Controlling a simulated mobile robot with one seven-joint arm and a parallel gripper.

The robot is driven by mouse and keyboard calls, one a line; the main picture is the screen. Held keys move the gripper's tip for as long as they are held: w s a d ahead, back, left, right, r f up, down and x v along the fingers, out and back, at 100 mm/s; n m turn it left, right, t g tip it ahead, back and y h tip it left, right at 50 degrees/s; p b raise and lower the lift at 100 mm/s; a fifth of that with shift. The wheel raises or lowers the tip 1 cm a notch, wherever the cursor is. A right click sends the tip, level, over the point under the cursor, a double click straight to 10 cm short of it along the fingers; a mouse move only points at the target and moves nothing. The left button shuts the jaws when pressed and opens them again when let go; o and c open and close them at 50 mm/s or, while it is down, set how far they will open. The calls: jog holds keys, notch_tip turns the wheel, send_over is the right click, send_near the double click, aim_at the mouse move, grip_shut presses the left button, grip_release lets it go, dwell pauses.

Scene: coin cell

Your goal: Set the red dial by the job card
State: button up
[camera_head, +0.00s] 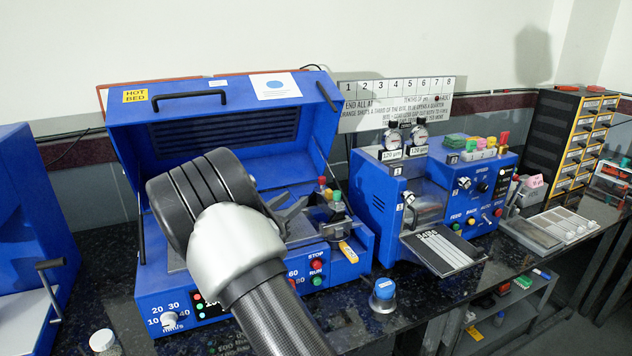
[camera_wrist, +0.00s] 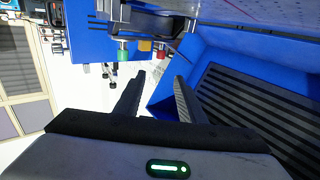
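A small red knob (camera_head: 322,181), which may be the red dial, stands with a green knob (camera_head: 337,196) on the metal applicator inside the open blue coating machine (camera_head: 190,283). In the wrist view the red knob (camera_wrist: 162,51) shows beyond my fingertips, beside a yellow knob (camera_wrist: 145,45) and the green knob (camera_wrist: 122,52). My gripper (camera_head: 291,207) is over the machine bed, left of the knobs; in the wrist view (camera_wrist: 158,78) its fingers are apart and empty. I cannot tell which paper is the job card; a white card (camera_head: 274,85) is on the raised lid, its text unreadable.
The raised lid (camera_head: 215,120) stands behind my gripper. A wall sign (camera_head: 397,100) has numbered boxes. Right of the machine are two gauges (camera_head: 394,139), (camera_head: 419,137) on a second blue machine (camera_head: 376,200). A blue-capped jar (camera_head: 384,293) stands at the bench front.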

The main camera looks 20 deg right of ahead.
aim_at(320, 179)
jog(key=x, duration=1.5)
jog(key=shift+w+d+f, duration=0.1)
jog(key=shift+w+d, duration=0.05)
jog(key=shift+d, duration=0.05)
grip_shut()
jog(key=shift+f+b, duration=0.1)
jog(key=shift+b, duration=0.3)
